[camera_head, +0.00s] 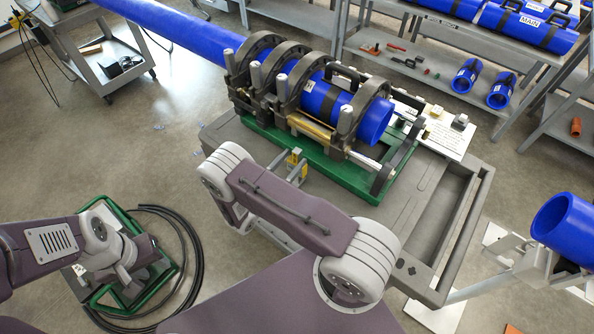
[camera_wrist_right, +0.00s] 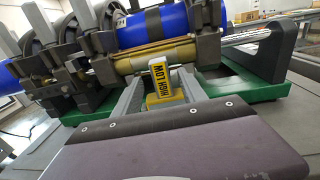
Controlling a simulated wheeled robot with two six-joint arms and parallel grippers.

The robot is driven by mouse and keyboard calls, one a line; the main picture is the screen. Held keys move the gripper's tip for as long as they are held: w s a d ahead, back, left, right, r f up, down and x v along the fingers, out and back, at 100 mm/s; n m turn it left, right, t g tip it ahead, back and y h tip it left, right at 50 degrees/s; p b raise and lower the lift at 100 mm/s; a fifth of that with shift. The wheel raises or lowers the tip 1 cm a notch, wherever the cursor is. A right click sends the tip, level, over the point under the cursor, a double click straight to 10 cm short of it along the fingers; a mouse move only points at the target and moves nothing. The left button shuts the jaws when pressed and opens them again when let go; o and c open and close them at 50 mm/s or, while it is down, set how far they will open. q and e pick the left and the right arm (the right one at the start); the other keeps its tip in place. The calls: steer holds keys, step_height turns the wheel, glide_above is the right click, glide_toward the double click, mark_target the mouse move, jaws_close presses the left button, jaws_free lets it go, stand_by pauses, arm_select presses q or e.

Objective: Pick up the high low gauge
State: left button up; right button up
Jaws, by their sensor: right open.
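The high low gauge (camera_wrist_right: 159,84) is a small yellow tool with a black-lettered "HIGH LOW" label. In the right wrist view it stands between the two grey fingers of my right gripper (camera_wrist_right: 158,98), which is open around it. I cannot tell whether a finger touches it. In the head view the gauge (camera_head: 295,160) shows as a small yellow piece at my right gripper (camera_head: 291,172), in front of the green base of the fusion machine. My left arm's wrist and gripper (camera_head: 125,272) are at the lower left, far from the gauge; the fingers are not clear.
The fusion machine (camera_head: 262,75) with its blue pipe (camera_head: 375,118) stands behind the gauge on a green frame (camera_head: 345,180) on the grey cart (camera_head: 432,195). A green-framed unit and coiled black hose (camera_head: 192,262) lie on the floor left. Shelves with pipes stand behind.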

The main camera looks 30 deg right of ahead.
mark_target(301, 151)
steer(key=shift+w+d, duration=0.1)
steer(key=shift+d, duration=0.3)
steer(key=p+x, duration=0.2)
steer(key=x, duration=0.2)
steer(key=shift+d, duration=0.1)
steer(key=shift+w+d+f, duration=0.2)
steer(key=shift+d, duration=0.1)
steer(key=shift+a+r, duration=0.1)
steer(key=shift+a, duration=0.05)
steer(key=c, duration=0.9)
jaws_close()
